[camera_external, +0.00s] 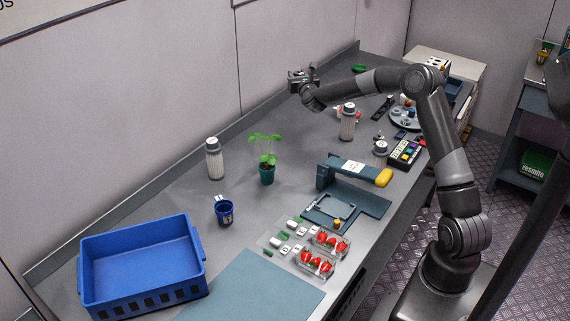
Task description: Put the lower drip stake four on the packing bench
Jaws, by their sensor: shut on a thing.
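My gripper (297,75) is raised over the far part of the grey packing bench (190,225), near the back wall. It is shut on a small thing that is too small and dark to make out. I cannot tell whether that thing is the lower drip stake four. No drip stake can be picked out on the bench. A potted green seedling (266,172) stands upright mid-bench, in front of the gripper and apart from it.
A blue crate (145,302) stands at the near left. White-capped bottles (214,160), a blue mug (224,212), strawberry punnets (315,262), a blue-grey sealing device (350,172) and a colourful keypad (407,154) crowd the bench. Bare bench lies between the seedling and the back wall.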

